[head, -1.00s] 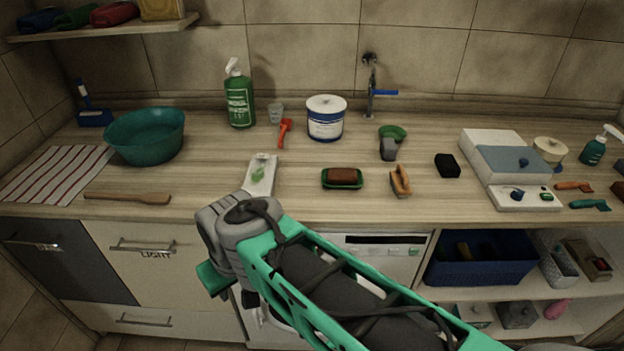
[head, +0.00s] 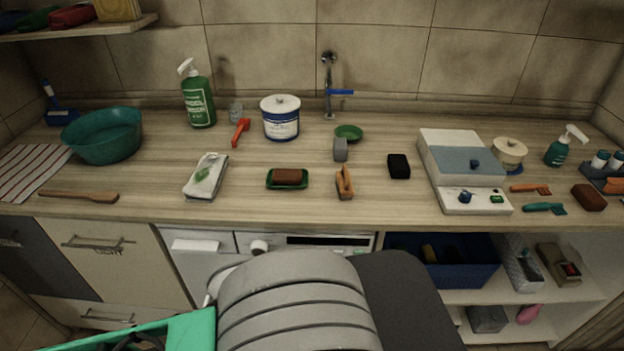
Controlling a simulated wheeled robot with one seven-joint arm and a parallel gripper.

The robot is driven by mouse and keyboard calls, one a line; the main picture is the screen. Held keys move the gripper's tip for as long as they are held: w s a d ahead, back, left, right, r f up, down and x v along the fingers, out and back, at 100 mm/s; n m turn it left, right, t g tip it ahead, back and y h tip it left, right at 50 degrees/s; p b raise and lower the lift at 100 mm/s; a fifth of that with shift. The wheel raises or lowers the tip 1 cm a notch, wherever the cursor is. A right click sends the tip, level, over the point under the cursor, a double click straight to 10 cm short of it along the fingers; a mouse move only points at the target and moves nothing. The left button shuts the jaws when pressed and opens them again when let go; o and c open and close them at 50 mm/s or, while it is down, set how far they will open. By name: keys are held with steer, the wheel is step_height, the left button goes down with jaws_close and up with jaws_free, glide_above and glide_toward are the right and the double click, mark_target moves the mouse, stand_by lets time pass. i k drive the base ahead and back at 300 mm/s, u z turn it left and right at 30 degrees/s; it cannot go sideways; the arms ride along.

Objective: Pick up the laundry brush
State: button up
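A small brush with an orange-brown wooden body and raised grip (head: 345,183) lies near the front middle of the counter; it looks like the laundry brush. Its bristles are hard to make out. It lies just right of a green dish holding a brown bar (head: 289,178). My arm fills the bottom middle of the head view, in front of the cabinets and below the counter edge. My gripper's fingers are not in view. Nothing touches the brush.
A grey block (head: 340,149) lies behind the brush and a black sponge (head: 399,166) to its right. A white scale-like device (head: 476,202) stands further right. A white-and-blue tub (head: 281,118) stands behind. Bare counter (head: 392,205) lies in front of the sponge.

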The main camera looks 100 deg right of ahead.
mark_target(346, 188)
steer(key=k, duration=1.1)
